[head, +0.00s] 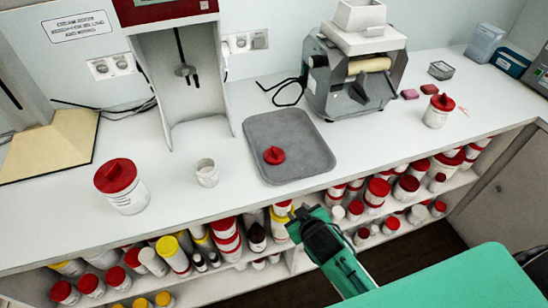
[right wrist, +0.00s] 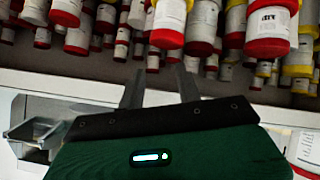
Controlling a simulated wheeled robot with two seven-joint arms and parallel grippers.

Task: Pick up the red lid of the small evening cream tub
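A loose red lid (head: 273,155) with a raised knob lies on the grey tray (head: 310,160) on the counter. A small open white tub (head: 207,173) without a lid stands left of the tray; I cannot read its label. My right gripper (head: 298,208) is in front of the counter edge, below and right of the loose lid and apart from it. In the right wrist view its two fingers (right wrist: 160,90) are spread with nothing between them. My left gripper is not in view.
A larger tub with a red lid (head: 121,187) stands at the left, and another red-lidded tub (head: 438,110) at the right. A roller mill (head: 355,75) stands behind the tray. Shelves under the counter hold many tubs (head: 228,240). The counter around the tray's front is clear.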

